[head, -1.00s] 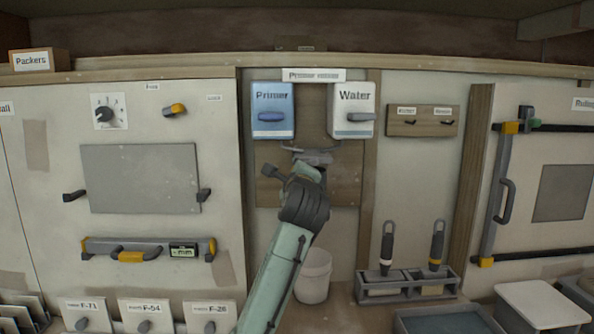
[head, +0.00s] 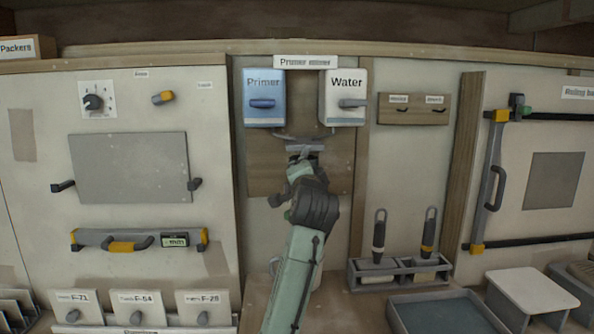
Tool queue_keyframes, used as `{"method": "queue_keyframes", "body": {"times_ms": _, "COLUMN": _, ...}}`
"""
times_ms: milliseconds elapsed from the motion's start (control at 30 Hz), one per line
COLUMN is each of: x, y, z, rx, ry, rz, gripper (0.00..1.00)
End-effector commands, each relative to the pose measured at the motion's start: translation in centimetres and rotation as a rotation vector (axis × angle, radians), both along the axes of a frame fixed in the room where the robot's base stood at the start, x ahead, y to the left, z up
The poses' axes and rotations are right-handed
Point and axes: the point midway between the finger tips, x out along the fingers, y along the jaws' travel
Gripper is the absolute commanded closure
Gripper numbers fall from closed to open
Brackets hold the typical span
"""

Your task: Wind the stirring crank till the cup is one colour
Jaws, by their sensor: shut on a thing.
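The primer mixer is a wooden board (head: 262,170) on the back wall, under a blue Primer box (head: 264,97) and a white Water box (head: 344,97), each with a grey lever. My gripper (head: 305,154) is in front of the board, below and between the two boxes. My own arm reaches up to it from below and covers most of it. It is shut on the grey stirring crank (head: 306,138), of which only a thin part shows above.
A grey panel (head: 130,168) and a level with yellow grips (head: 138,241) are on the left. At right, two handled tools stand in a grey rack (head: 398,273), beside a blue-grey tray (head: 447,314) and a white-topped stand (head: 532,291).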

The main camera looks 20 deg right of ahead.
Motion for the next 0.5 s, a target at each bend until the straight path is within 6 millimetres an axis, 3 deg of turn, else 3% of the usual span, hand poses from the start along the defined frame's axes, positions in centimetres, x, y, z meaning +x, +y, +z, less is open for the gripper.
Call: {"method": "queue_keyframes", "body": {"times_ms": 500, "x": -0.7, "y": -2.3, "z": -0.2, "rx": -0.473, "ry": 0.138, "rz": -0.003, "gripper": 1.0}}
